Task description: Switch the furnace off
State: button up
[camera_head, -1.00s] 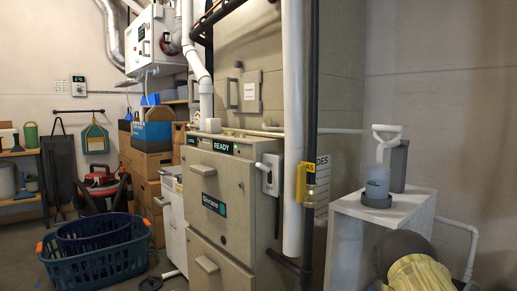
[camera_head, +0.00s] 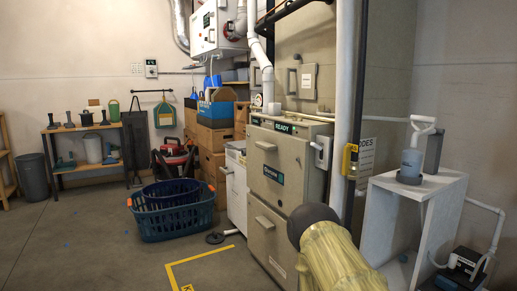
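The furnace (camera_head: 283,190) is a beige cabinet with a small lit READY display (camera_head: 283,127), a dark name plate and two front handles. A light grey switch box (camera_head: 325,153) with a small lever is on its right side, close to the white vertical pipe. The lever's exact position is too small to tell. A tan, ribbed part with a dark round end, apparently my arm, rises at the bottom in front of the furnace's lower right. My gripper is not in view, and nothing is seen touching the switch box.
A white stand (camera_head: 415,190) with a bottle is right of the furnace. A black pipe with a yellow tag (camera_head: 350,160) runs beside the white pipe (camera_head: 344,100). A blue basket (camera_head: 172,218) and stacked boxes are to the left.

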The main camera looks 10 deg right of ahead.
aim_at(313, 144)
jog(key=u, duration=0.5)
jog(key=i, duration=0.95)
jog(key=z, duration=0.45)
